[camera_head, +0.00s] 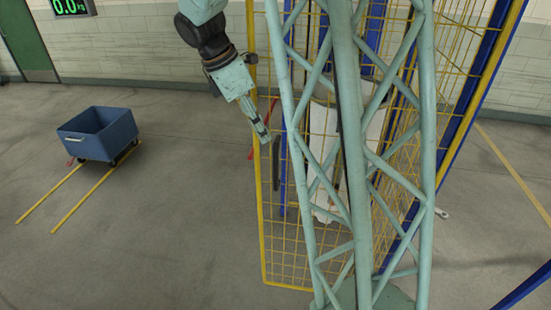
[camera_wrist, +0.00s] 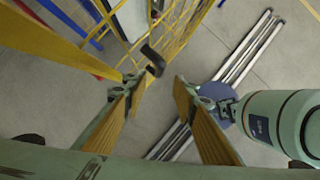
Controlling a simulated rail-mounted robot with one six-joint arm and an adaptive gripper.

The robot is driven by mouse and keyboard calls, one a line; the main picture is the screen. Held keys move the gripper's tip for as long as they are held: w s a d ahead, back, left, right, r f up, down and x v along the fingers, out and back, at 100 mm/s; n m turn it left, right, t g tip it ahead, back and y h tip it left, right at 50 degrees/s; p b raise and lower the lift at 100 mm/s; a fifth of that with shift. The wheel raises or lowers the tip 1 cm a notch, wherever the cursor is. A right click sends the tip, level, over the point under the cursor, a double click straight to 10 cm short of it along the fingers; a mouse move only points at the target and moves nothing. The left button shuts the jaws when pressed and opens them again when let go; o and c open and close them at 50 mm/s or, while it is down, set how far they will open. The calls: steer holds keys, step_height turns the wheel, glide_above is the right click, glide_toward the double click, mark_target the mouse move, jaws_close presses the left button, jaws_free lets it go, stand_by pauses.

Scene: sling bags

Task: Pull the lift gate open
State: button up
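The lift gate is a yellow wire-mesh panel (camera_head: 285,258) in a yellow frame, in the middle of the head view. A dark upright handle (camera_head: 276,163) is on the gate near its left edge. My gripper (camera_head: 265,137) points down just above and left of the handle. In the wrist view my gripper (camera_wrist: 160,84) is open, with its two tan-padded fingers apart and nothing between them. The dark handle (camera_wrist: 153,61) shows just beyond the fingertips, nearer the left finger, seemingly apart from them. Part of the yellow mesh (camera_wrist: 178,24) is behind it.
A white hanging bag (camera_head: 326,190) shows behind the mesh, partly hidden by my green lattice column. Blue posts (camera_head: 282,175) stand by the gate. A blue cart (camera_head: 98,134) is at the left by yellow floor lines. The floor left of the gate is clear.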

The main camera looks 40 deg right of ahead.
mark_target(275, 158)
steer(key=shift+x, duration=6.65)
steer(key=shift+c, duration=0.4)
jaws_close()
